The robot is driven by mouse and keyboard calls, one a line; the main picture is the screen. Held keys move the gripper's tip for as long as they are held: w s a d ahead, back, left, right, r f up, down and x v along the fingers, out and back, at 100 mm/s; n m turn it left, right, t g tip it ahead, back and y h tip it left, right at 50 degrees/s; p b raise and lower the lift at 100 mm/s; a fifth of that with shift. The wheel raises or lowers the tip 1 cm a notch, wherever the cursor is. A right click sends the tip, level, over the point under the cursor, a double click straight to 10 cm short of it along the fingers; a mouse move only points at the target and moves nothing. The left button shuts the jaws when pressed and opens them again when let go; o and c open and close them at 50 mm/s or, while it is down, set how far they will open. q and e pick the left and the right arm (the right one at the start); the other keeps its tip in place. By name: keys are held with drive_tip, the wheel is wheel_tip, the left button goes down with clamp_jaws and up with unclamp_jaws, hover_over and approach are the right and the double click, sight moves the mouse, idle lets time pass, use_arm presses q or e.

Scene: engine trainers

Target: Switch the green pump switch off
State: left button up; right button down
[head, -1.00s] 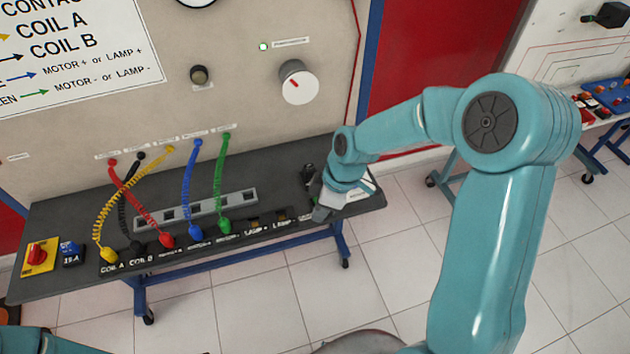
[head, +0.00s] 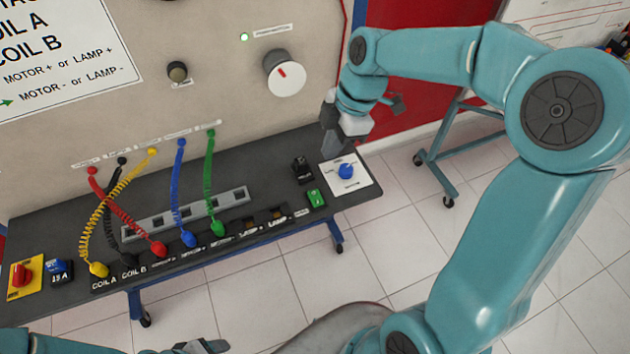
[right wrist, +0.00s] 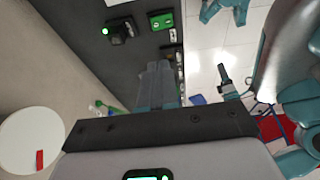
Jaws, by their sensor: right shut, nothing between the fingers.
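The green switch (head: 316,198) sits near the right end of the dark bench, left of a white plate with a blue knob. It also shows in the right wrist view (right wrist: 162,21), uncovered; I cannot tell its rocker position. My right gripper (head: 334,146) is shut and empty, above the bench behind the white plate and apart from the switch. In the right wrist view its closed fingers (right wrist: 157,78) point toward the bench, short of the switch. My left gripper (head: 205,346) is low in the head view, away from the bench; its jaw state is unclear.
A black block (head: 302,170) stands behind the switch; a green light shows on it in the wrist view. The blue knob (head: 346,171) is to the right. Colored cables, including a green one (head: 209,180), run from panel to bench. A white dial (head: 285,74) protrudes from the panel.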

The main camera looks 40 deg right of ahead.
drive_tip(key=p, duration=0.3)
approach(313, 193)
drive_tip(key=x, duration=0.5)
drive_tip(key=shift+s+a+f, duration=0.1)
drive_tip(key=shift+a, duration=0.2)
drive_tip(key=shift+f, duration=0.45)
drive_tip(key=b, duration=0.1)
drive_tip(key=f+b, duration=0.1)
drive_tip(key=b, duration=0.1)
drive_tip(key=shift+w+f, duration=0.35)
drive_tip(key=shift+s+r, duration=0.1)
drive_tip(key=shift+r, duration=0.35)
